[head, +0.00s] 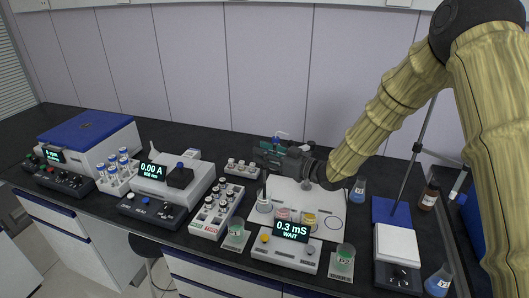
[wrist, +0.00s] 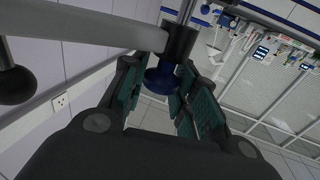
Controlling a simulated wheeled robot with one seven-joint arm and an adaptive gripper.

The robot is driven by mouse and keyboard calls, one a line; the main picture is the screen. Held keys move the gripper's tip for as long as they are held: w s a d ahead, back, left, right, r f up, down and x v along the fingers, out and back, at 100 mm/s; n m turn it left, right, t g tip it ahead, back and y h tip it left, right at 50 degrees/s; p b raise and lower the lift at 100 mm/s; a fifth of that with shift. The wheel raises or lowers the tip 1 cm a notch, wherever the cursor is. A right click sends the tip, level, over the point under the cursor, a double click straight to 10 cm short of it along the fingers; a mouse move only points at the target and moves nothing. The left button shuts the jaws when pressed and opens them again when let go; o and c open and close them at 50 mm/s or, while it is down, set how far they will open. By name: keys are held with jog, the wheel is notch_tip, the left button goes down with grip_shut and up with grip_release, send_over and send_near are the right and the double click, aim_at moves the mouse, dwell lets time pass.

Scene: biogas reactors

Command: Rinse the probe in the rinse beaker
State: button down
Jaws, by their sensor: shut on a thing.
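My gripper (head: 266,153) is shut on a probe, high above the pale mat near the back of the bench. The probe's blue and white top (head: 281,135) rises above the gripper in the head view. In the wrist view, a dark blue collar (wrist: 162,80) sits between the green-padded fingers (wrist: 160,92). The probe's lower end is not clear. A clear beaker (head: 264,204), which may be the rinse beaker, stands below the gripper at the mat's left side. A meter (head: 286,249) in front reads 0.3 mS and WAIT.
Red-rimmed (head: 282,214) and yellow-rimmed (head: 308,218) cups stand behind the meter. Beakers of green liquid (head: 236,232) (head: 344,259) flank it. A white vial rack (head: 216,209) is to the left. A blue-based stand (head: 391,211) and flask (head: 358,191) are to the right.

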jog(key=shift+s+f, duration=0.1)
jog(key=shift+f, duration=0.15)
jog(key=c, duration=1.5)
grip_release()
jog(key=o, duration=0.4)
jog(key=v, duration=1.2)
